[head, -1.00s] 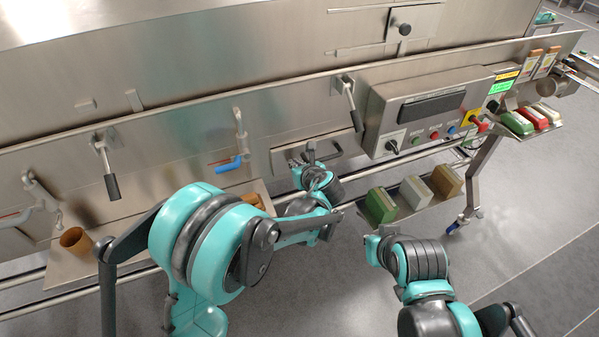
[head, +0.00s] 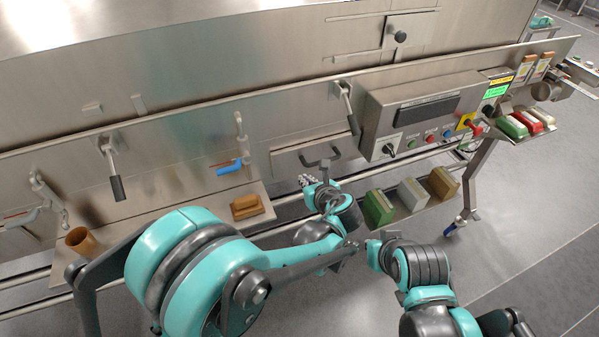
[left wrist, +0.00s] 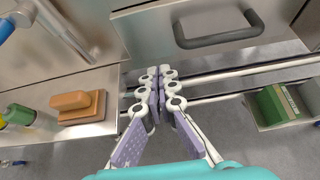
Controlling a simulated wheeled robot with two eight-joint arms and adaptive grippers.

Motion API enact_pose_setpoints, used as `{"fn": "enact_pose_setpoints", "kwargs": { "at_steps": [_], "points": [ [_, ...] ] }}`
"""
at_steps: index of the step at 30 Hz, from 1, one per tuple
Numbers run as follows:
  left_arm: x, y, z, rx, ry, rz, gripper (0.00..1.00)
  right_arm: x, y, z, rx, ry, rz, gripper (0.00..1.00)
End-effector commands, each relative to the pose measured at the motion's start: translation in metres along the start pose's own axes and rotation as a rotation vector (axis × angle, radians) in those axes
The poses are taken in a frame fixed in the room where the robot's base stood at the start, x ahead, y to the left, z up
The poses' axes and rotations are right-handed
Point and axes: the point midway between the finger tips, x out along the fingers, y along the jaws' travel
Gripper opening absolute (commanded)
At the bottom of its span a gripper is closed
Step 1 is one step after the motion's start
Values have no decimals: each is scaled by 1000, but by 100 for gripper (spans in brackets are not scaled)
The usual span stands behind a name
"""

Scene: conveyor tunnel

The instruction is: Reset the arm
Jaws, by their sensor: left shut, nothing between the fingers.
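My left arm reaches in from the left in the head view, and its gripper (head: 307,181) is below and in front of the drawer handle (head: 322,158), apart from it. In the left wrist view, the left gripper (left wrist: 159,84) has its fingers together with nothing between them. The drawer handle (left wrist: 218,38) shows above the fingertips there. My right arm (head: 420,270) is folded at the lower right of the head view; its gripper cannot be made out.
A tan-handled block (head: 248,206) and a brown cup (head: 80,241) sit on the left shelf. Green, white and brown blocks (head: 410,195) stand on the lower right tray. The control box (head: 425,112) and a lever handle (head: 349,108) stick out of the steel wall.

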Motion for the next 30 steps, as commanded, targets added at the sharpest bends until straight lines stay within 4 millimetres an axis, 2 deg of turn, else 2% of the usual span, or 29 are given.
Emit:
{"fn": "enact_pose_setpoints", "kwargs": {
  "at_steps": [1,3,6,14,17,20,23,27,30],
  "points": [
    [-11,-1,2,2,1,-2,0,-4,0,-3,0,0,0,0],
    [-21,-1,1,1,1,-3,0,-6,0,-4,0,0,0,0],
    [-30,0,0,1,1,-1,0,-8,0,-5,0,0,0,0],
    [-35,0,-1,-2,2,0,0,-8,0,-5,0,0,0,0],
    [-34,11,3,-59,19,8,0,-8,0,-5,0,0,0,0],
    [-34,39,12,-236,70,28,0,-8,0,-5,0,0,0,0],
    [-39,84,20,-534,145,72,0,-8,0,-5,0,0,0,0],
    [-57,149,22,-1037,246,162,0,-8,0,-5,0,0,0,0],
    [-75,189,17,-1404,298,240,0,-8,0,-5,0,0,0,0]
  ]
}}
